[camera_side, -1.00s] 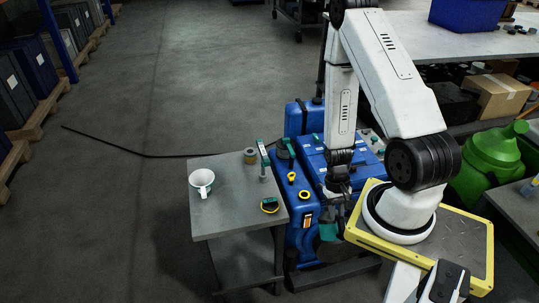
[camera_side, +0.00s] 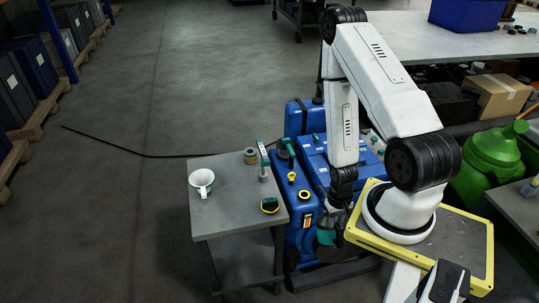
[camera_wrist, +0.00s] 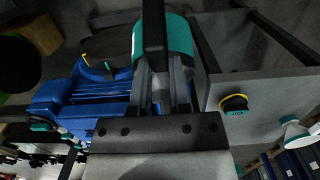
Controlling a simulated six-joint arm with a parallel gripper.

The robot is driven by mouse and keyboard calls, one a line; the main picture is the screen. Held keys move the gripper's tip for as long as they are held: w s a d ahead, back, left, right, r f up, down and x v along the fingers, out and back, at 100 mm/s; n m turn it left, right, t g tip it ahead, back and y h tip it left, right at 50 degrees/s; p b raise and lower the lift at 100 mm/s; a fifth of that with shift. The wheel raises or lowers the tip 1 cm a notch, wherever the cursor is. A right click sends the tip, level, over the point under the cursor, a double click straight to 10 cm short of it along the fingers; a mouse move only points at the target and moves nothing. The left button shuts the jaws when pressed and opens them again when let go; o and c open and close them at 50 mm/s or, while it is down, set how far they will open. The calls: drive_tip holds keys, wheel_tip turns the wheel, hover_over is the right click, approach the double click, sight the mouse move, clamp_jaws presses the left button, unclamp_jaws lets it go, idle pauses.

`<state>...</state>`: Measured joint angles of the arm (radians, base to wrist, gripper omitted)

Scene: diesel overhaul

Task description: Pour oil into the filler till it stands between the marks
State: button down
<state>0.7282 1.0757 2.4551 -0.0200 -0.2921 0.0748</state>
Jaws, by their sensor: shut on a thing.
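My gripper (camera_side: 331,211) is shut on a teal and grey oil container (camera_side: 326,236), beside the near end of the blue engine (camera_side: 305,229). In the wrist view the container (camera_wrist: 178,42) fills the space in front of the jaws, with a black bar across it. Its mouth and any oil cannot be made out. Two yellow-ringed fittings (camera_side: 291,177) are on the engine top, left of my gripper; which is the filler cannot be told. A yellow and black cap (camera_side: 270,205) lies on the grey side table (camera_side: 225,217). The level marks are not visible.
A white funnel-like vessel (camera_side: 202,181) stands on the side table's left part. A round tin or roll (camera_side: 250,156) and an upright tool with a teal top (camera_side: 264,160) are near its back right.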

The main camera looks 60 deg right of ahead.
sight(331, 232)
drive_tip(key=shift+s+f, duration=0.1)
drive_tip(key=shift+f, duration=0.2)
drive_tip(key=shift+f+t+h, duration=1)
drive_tip(key=shift+f, duration=0.65)
drive_tip(key=shift+w+d+f+t+h, duration=0.15)
drive_tip(key=shift+f+t+h, duration=0.2)
drive_tip(key=shift+f, duration=0.2)
drive_tip(key=shift+w+d+f+t+h, duration=0.15)
drive_tip(key=shift+f+t+h, duration=0.25)
drive_tip(key=shift+f, duration=0.2)
drive_tip(key=shift+w+d+f+t+h, duration=0.15)
drive_tip(key=shift+f+t+h, duration=0.2)
drive_tip(key=shift+f, duration=0.2)
drive_tip(key=shift+r, duration=0.1)
drive_tip(key=shift+r, duration=1.45)
drive_tip(key=shift+f, duration=0.2)
